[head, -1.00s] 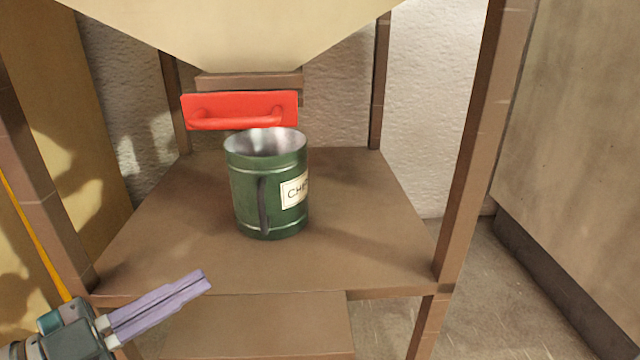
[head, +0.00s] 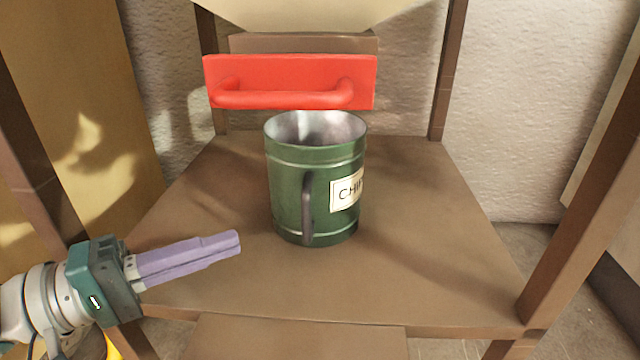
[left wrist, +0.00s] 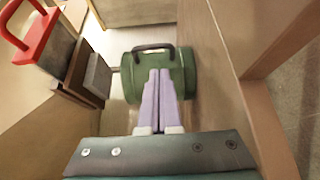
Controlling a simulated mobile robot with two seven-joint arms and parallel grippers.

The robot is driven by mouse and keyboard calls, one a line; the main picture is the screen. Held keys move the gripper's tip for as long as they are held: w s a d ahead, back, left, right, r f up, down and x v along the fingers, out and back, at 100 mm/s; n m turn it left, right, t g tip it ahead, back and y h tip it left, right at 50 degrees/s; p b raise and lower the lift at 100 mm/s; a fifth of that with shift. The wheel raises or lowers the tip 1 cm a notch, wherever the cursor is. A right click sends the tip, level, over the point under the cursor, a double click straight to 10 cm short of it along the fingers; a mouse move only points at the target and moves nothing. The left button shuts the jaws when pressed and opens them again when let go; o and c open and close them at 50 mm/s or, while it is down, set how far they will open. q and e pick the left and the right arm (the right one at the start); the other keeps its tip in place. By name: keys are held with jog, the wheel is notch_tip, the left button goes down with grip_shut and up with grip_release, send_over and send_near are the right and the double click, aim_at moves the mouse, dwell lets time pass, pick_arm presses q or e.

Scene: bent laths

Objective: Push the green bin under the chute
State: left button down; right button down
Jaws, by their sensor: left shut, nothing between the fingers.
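The green bin (head: 285,190) stands upright on the brown shelf, with a dark handle on its front and a pale label at its right. It looks empty inside. The chute (head: 300,14) is the cream hopper at the top, with a red gate plate (head: 290,68) behind and above the bin. My left gripper (head: 238,242) is shut and empty, with its purple fingers pointing at the bin from the lower left, apart from it in the head view. In the left wrist view the fingers (left wrist: 160,74) overlap the bin (left wrist: 122,78); contact cannot be told there. My right gripper is out of view.
The brown shelf (head: 430,260) has bare room to the right of the bin and in front of it. Wooden posts (head: 580,200) stand at its corners. A rough white wall (head: 510,110) is behind, and a tan panel (head: 100,120) stands at the left.

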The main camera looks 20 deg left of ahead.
aim_at(304, 231)
pick_arm(q)
jog(key=b+x, duration=0.3)
jog(key=x, duration=0.4)
jog(key=shift+w+d+f, duration=0.1)
jog(key=shift+w+d, duration=0.05)
jog(key=shift+d, duration=0.05)
jog(key=shift+w+d, duration=0.4)
jog(key=shift+w, duration=0.1)
jog(key=shift+s+d+r+p, duration=0.1)
jog(key=shift+s+r+p, duration=0.3)
jog(key=shift+s+p, duration=0.3)
jog(key=shift+s+d+p, duration=0.1)
jog(key=shift+s+p, duration=0.2)
jog(key=shift+s+f, duration=0.25)
